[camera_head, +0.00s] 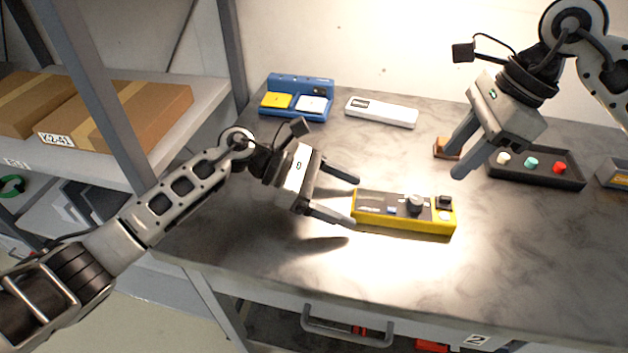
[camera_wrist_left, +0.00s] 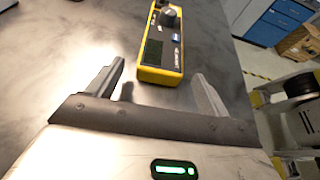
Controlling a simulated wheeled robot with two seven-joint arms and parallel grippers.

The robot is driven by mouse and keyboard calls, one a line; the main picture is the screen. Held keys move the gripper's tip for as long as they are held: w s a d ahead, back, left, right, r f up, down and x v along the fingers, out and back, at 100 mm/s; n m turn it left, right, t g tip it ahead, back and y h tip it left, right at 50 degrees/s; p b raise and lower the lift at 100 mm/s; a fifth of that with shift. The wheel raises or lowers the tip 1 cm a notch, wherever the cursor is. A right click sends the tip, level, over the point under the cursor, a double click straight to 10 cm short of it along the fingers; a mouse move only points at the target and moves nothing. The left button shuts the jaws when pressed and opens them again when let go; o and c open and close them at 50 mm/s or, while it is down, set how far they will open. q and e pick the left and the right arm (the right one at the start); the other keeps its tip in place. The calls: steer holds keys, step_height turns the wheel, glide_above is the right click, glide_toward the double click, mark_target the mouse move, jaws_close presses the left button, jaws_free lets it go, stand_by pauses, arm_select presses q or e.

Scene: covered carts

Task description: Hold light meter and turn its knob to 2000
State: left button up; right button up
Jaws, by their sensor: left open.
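The yellow light meter (camera_head: 403,224) lies on the grey table, with a dark face, a small screen and a round dark knob (camera_head: 415,204). In the left wrist view the meter (camera_wrist_left: 160,76) lies ahead, its near end close to the fingertips, its knob (camera_wrist_left: 169,17) further off. My left gripper (camera_head: 357,200) is open at the meter's left end, one finger to each side in the wrist view. Nothing is between its fingers that I can make out. My right gripper (camera_head: 455,160) is above the table, up and right of the meter, its fingers apart and empty.
A blue device (camera_head: 297,80) with yellow and white pads and a white device (camera_head: 381,112) lie at the back. A small brown block (camera_head: 446,148) and a dark tray (camera_head: 536,172) with coloured buttons lie to the right. Cardboard boxes (camera_head: 140,105) fill the left shelf. The table front is clear.

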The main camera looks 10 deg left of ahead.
mark_target(417, 199)
arm_select(q)
steer(key=shift+x, duration=1.2)
steer(key=c, duration=1.2)
arm_select(e)
steer(key=shift+o, duration=1)
steer(key=a+r+n+h, duration=0.3)
steer(key=a+n+h, duration=0.1)
steer(key=n, duration=0.2)
step_height(417, 199, down, 12)
steer(key=shift+s+f, duration=0.1)
jaws_close()
